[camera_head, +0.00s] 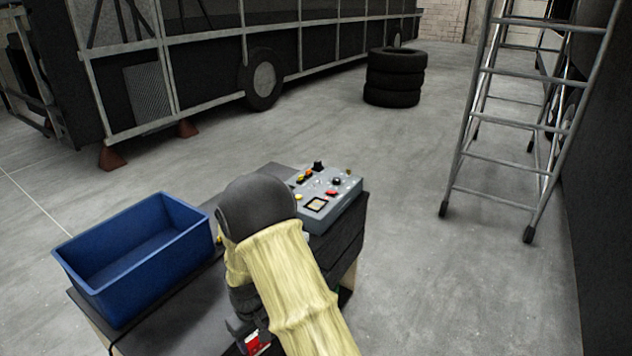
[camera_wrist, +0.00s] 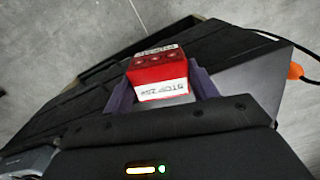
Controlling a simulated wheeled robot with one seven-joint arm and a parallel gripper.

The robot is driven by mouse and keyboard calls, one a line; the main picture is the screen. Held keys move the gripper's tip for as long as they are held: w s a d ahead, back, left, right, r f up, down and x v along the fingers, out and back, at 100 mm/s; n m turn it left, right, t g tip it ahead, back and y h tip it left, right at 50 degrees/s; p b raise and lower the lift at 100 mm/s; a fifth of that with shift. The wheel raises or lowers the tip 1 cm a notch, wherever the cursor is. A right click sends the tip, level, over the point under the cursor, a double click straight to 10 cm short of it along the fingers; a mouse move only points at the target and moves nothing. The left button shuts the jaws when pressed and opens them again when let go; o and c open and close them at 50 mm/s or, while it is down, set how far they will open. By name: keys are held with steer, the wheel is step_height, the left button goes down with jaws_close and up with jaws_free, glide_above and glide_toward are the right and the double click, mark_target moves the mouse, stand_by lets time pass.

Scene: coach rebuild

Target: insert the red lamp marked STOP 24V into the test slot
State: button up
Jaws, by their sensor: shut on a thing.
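The red lamp (camera_wrist: 158,72) is a small red block with white labels. One label reads STOP 24V, upside down in the wrist view. My gripper (camera_wrist: 155,94) is shut on it, with a finger on each side. In the head view the red lamp (camera_head: 256,343) shows at the bottom, in my gripper (camera_head: 247,335), low beside the near edge of the bench. The grey test box (camera_head: 335,200) with buttons and a framed opening stands at the back right of the bench, apart from the lamp. My arm hides part of the box. I cannot tell which opening is the test slot.
A blue bin (camera_head: 185,248), empty as far as I see, stands at the bench's left. The dark bench top (camera_head: 180,325) is mostly clear in front. Stacked tyres (camera_head: 394,78), a ladder (camera_head: 517,118) and a bus frame (camera_head: 205,55) stand farther off.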

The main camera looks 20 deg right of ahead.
steer(key=d+f+m, duration=0.4)
steer(key=d+f, duration=0.4)
steer(key=shift+f, duration=0.35)
steer(key=shift+s+a, duration=0.1)
steer(key=shift+a, duration=0.1)
steer(key=shift+s, duration=0.1)
